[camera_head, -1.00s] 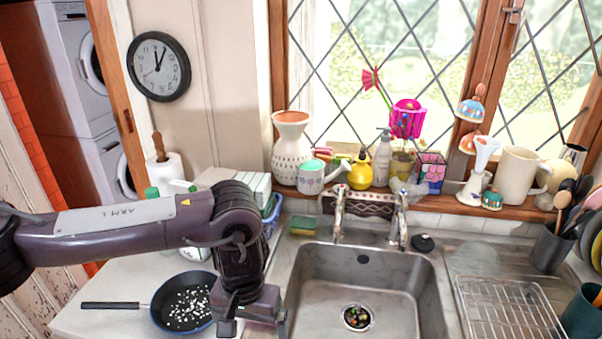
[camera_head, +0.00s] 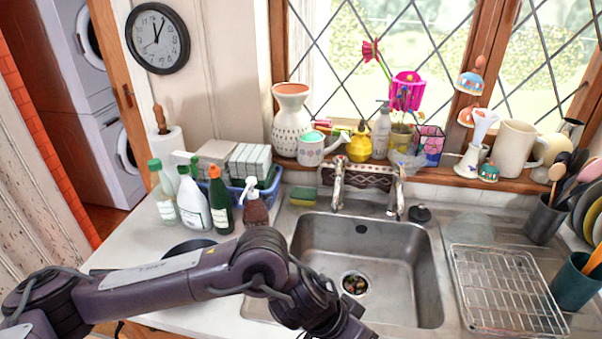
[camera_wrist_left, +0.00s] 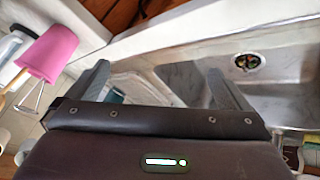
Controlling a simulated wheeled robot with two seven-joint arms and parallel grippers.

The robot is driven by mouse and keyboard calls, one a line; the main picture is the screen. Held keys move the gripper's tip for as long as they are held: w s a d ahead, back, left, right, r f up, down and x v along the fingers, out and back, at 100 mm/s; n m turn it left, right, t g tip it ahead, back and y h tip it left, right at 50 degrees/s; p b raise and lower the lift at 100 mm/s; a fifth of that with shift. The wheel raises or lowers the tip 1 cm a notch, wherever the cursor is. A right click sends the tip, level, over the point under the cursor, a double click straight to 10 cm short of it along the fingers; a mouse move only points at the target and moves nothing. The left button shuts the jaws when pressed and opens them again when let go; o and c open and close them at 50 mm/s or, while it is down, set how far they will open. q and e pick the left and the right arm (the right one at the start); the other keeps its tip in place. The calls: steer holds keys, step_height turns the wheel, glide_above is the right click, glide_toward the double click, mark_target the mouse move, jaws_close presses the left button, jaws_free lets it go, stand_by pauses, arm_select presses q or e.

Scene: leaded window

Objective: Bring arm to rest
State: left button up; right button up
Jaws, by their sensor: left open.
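My left arm (camera_head: 170,280) crosses the bottom of the head view from the left. Its wrist end is at the bottom edge, in front of the sink, and the fingertips are out of that view. In the left wrist view my left gripper (camera_wrist_left: 160,85) has its two fingers spread wide apart with nothing held between them. The sink (camera_head: 385,265) lies beyond the arm; its basin and drain (camera_wrist_left: 249,62) also show in the left wrist view. My right gripper is in neither view.
Bottles (camera_head: 193,205) and a blue basket (camera_head: 262,190) stand on the counter left of the sink. A dark pan (camera_head: 188,246) is mostly hidden behind my arm. A wire rack (camera_head: 505,290) lies right of the sink. A pink object (camera_wrist_left: 52,52) shows in the left wrist view.

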arm_select(q)
steer(key=d+r+t+h, duration=0.5)
steer(key=r, duration=0.4)
steer(key=w+a+f+n+t+y, duration=0.2)
steer(key=w+a+n+y, duration=0.1)
steer(key=a, duration=0.4)
steer(key=w+a+f+n+t+y, duration=0.1)
steer(key=w+a+n+y, duration=0.15)
steer(key=a, duration=0.45)
steer(key=s+a+f+n+g+y, duration=0.1)
steer(key=s+a+f+g+y, duration=0.1)
steer(key=s+a+f, duration=0.35)
steer(key=s+a+f+g+y, duration=0.1)
steer(key=s+a+f+y, duration=0.15)
steer(key=a, duration=0.55)
steer(key=s+a+f+n+g+y, duration=0.1)
steer(key=s+a+f+g+y, duration=0.2)
steer(key=a, duration=0.4)
step_height(320, 180, down, 34)
steer(key=s+h+b, duration=0.1)
steer(key=s+b, duration=0.1)
steer(key=s, duration=0.1)
steer(key=s+a+f+g+b, duration=0.1)
steer(key=s+a+f, duration=0.1)
steer(key=s+f, duration=0.7)
steer(key=s+a+f+g+b, duration=0.1)
steer(key=s+a+f, duration=0.1)
steer(key=s+f, duration=0.8)
steer(key=shift+f, duration=0.3)
